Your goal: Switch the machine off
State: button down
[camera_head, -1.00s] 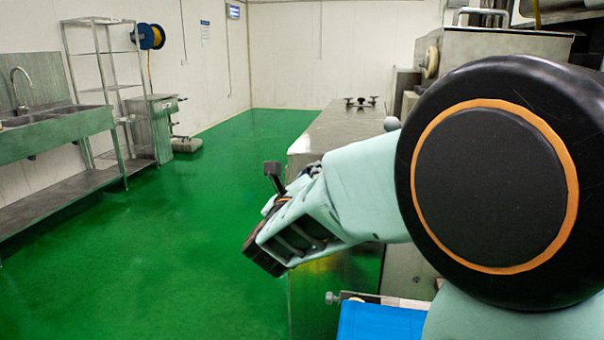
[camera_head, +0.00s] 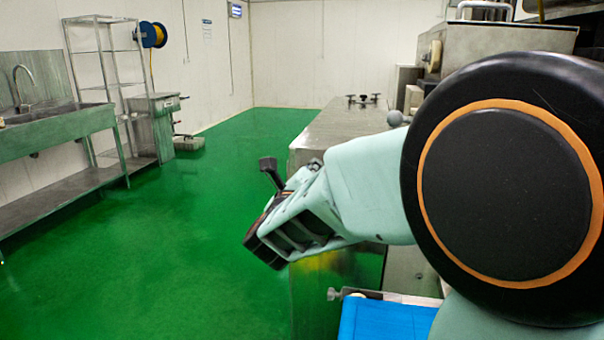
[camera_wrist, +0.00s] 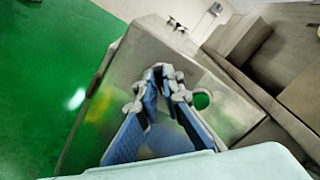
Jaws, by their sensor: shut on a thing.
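The machine's steel body shows in the head view (camera_head: 343,128) behind my forearm. Its metal panel also fills much of the wrist view (camera_wrist: 135,60). My gripper (camera_wrist: 163,76) has blue-padded fingers that converge at their grey tips in front of this metal. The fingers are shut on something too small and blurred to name. A round green spot (camera_wrist: 202,101) shows on the metal just right of the fingers; I cannot tell whether it is a button or an opening. No switch can be made out. In the head view my wrist hides the fingertips.
A blue belt (camera_head: 385,322) lies at the bottom, with a metal knob (camera_head: 333,294) at its edge. A steel sink bench (camera_head: 60,122) and rack (camera_head: 104,70) stand at the left. Green floor (camera_head: 190,240) lies open between them and the machine. Several black knobs top the machine.

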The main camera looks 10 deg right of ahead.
jog(key=shift+f+n, duration=0.1)
jog(key=shift+n, duration=8)
jog(key=c, duration=2.1)
grip_release()
jog(key=shift+f, duration=0.1)
